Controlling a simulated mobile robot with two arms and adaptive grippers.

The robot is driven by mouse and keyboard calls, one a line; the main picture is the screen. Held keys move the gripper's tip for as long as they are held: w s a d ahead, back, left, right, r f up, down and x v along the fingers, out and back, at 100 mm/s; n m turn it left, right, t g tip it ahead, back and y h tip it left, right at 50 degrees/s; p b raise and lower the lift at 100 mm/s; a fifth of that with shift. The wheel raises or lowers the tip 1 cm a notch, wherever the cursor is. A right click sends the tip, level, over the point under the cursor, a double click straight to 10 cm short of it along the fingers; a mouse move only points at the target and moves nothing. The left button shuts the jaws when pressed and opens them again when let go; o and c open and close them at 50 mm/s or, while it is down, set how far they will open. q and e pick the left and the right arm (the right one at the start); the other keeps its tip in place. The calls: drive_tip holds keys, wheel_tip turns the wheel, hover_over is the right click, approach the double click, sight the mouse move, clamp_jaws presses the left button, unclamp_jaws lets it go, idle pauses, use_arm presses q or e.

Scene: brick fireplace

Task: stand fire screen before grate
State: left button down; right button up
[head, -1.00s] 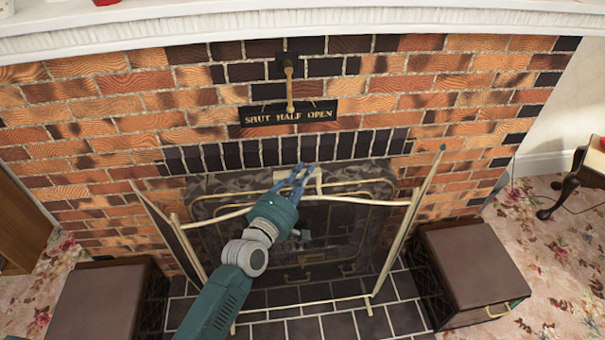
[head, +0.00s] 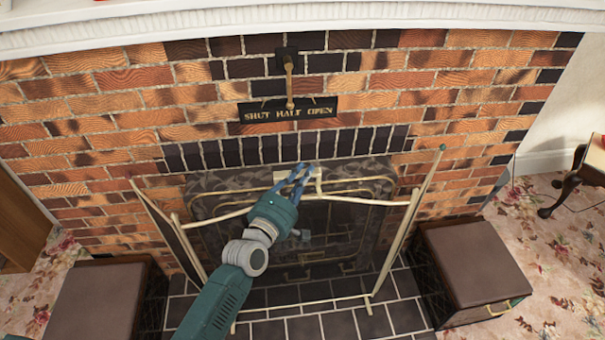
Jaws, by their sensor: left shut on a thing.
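The fire screen (head: 345,232) stands upright on the dark tiled hearth, a mesh centre with a pale frame and two side wings angled toward me. The grate (head: 355,188) shows behind it, in the brick fireplace opening, partly covered by the mesh. My left gripper (head: 300,174) is at the top middle of the screen, shut on what looks like its top handle. My left wrist and forearm hide part of the screen's left half. My right gripper is not in view.
A brown-topped box seat (head: 100,305) stands left of the hearth and another (head: 465,262) stands right of it. A damper lever (head: 289,85) hangs above a lettered plate. Bare hearth tiles (head: 305,328) lie in front of the screen.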

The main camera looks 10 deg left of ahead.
use_arm(q)
drive_tip(key=shift+w+a+r, duration=0.1)
drive_tip(key=shift+a+r, duration=0.05)
drive_tip(key=shift+r, duration=0.05)
drive_tip(key=shift+f+b, duration=0.15)
drive_tip(key=shift+b, duration=0.2)
idle(0.4)
idle(0.7)
drive_tip(key=c, duration=1.7)
unclamp_jaws()
drive_tip(key=shift+o, duration=0.2)
drive_tip(key=shift+s+d+f, duration=0.1)
drive_tip(key=shift+s+d, duration=0.1)
